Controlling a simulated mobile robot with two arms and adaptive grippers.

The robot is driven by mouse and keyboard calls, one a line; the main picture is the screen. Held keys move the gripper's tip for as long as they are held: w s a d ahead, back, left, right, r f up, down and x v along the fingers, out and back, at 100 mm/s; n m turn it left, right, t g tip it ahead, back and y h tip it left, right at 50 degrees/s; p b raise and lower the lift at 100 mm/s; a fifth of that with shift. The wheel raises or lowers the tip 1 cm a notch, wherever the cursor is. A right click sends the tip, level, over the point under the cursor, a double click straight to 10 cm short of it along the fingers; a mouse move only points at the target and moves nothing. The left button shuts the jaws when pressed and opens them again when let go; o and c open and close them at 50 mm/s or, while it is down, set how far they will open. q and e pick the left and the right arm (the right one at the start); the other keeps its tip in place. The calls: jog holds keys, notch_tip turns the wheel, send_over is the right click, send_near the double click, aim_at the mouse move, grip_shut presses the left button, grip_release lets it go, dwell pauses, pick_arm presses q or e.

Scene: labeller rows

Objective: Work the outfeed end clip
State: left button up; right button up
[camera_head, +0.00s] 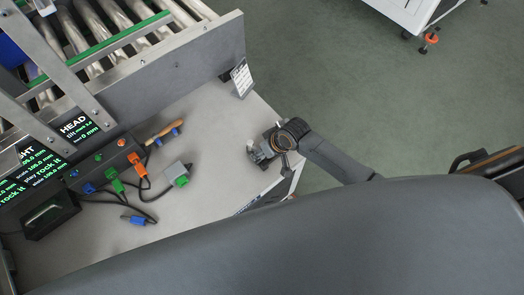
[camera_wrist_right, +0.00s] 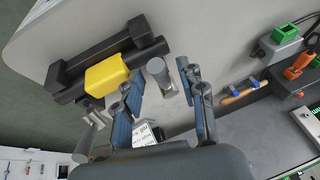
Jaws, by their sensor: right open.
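My right gripper (camera_head: 262,152) reaches over the right edge of the grey worktop in the head view. In the right wrist view my right gripper (camera_wrist_right: 160,78) is open, its two blue-padded fingers apart. A short grey cylinder (camera_wrist_right: 158,72) shows between the fingertips; I cannot tell whether they touch it. Close by, to the left, a yellow block (camera_wrist_right: 107,76) sits on a black bar fixture (camera_wrist_right: 72,76) at the worktop edge. I cannot tell for sure which part is the outfeed end clip. In the head view the gripper hides most of this spot. My left gripper is not in view.
The roller conveyor (camera_head: 180,62) with its metal side wall stands at upper left. A printed card (camera_head: 241,77) stands by its end. A connector box (camera_head: 108,158), several coloured plugs with cables, a grey box (camera_head: 176,172) and a wooden-handled tool (camera_head: 163,132) lie on the worktop.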

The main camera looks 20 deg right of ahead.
grip_shut()
dwell(0.3)
